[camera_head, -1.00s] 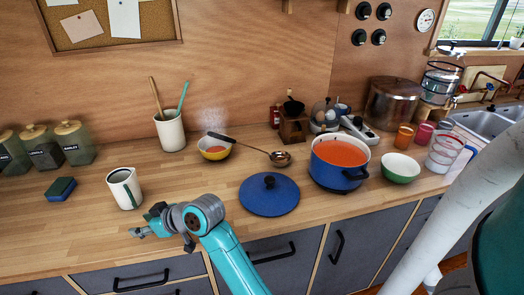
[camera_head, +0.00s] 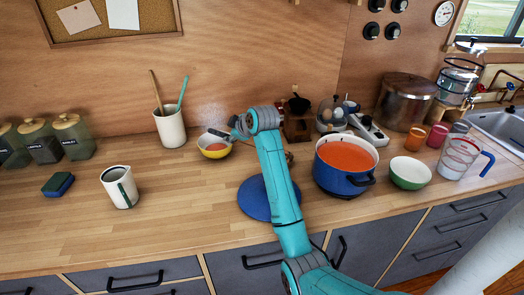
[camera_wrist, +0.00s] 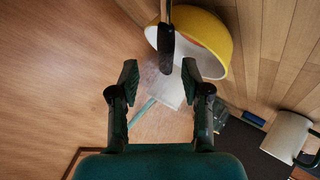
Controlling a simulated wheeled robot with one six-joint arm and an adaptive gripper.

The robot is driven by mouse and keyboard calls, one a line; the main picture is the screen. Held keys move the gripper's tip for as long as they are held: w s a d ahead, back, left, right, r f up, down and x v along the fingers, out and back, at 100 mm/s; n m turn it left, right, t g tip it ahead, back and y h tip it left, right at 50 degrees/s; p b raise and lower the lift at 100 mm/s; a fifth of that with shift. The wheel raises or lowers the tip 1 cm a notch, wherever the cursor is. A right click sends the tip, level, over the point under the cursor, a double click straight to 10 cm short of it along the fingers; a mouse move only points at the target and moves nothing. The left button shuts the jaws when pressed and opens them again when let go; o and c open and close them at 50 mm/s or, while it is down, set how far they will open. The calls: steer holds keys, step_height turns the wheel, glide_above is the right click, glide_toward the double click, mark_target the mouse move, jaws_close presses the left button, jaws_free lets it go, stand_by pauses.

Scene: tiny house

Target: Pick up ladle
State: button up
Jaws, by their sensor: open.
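The ladle's dark handle (camera_wrist: 167,38) shows in the wrist view, end toward me, ahead of the fingers and roughly in line with the gap between them. In the head view its handle end (camera_head: 217,132) rests over the yellow bowl (camera_head: 214,150), and my arm hides most of the rest. A bit of the ladle's metal cup (camera_head: 289,157) shows right of my arm. My gripper (camera_wrist: 160,78) is open and empty, its two dark fingers apart. In the head view, my gripper (camera_head: 234,130) is close to the handle, just right of its end.
The blue lid (camera_head: 256,203) lies partly behind my arm. A blue pot with orange contents (camera_head: 345,178) and a green bowl (camera_head: 409,174) stand to the right. A utensil crock (camera_head: 170,128) stands behind left. A white jug (camera_head: 119,188) and bare counter lie left.

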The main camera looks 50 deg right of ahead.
steer(key=shift+f+x, duration=0.15)
steer(key=shift+x, duration=1.45)
steer(key=shift+f+x, duration=0.15)
steer(key=shift+x, duration=1.4)
steer(key=shift+s+a, duration=0.15)
steer(key=shift+a, duration=0.05)
jaws_close()
